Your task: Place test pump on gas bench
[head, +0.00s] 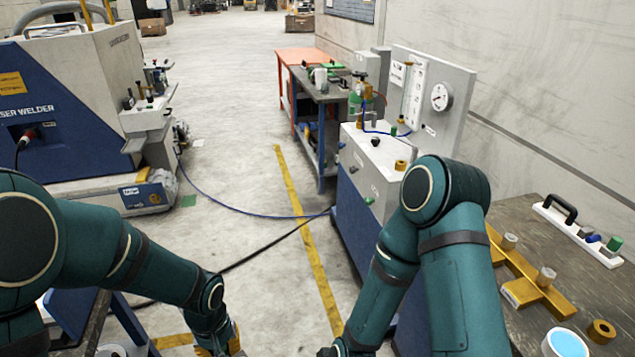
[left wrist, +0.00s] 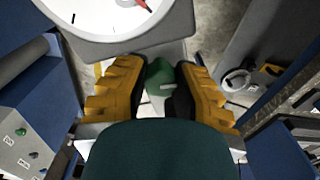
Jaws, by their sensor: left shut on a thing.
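My left gripper (head: 232,345) is at the bottom edge of the head view, left of the yellow floor line. In the left wrist view its yellow fingers (left wrist: 158,95) are shut on a green part (left wrist: 158,75), which I take to be the test pump. A large white dial with a red needle (left wrist: 125,18) shows just beyond the fingers and seems to belong to it. The gas bench (head: 372,152) stands right of centre in the head view, with a blue body, white top and upright gauge panel. My right arm covers its near part.
A dark workbench (head: 545,245) with yellow fittings is at right. A grey-topped bench (head: 318,88) stands behind the gas bench. The laser welder (head: 75,100) is at left. Hoses (head: 250,210) cross the otherwise open floor between them.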

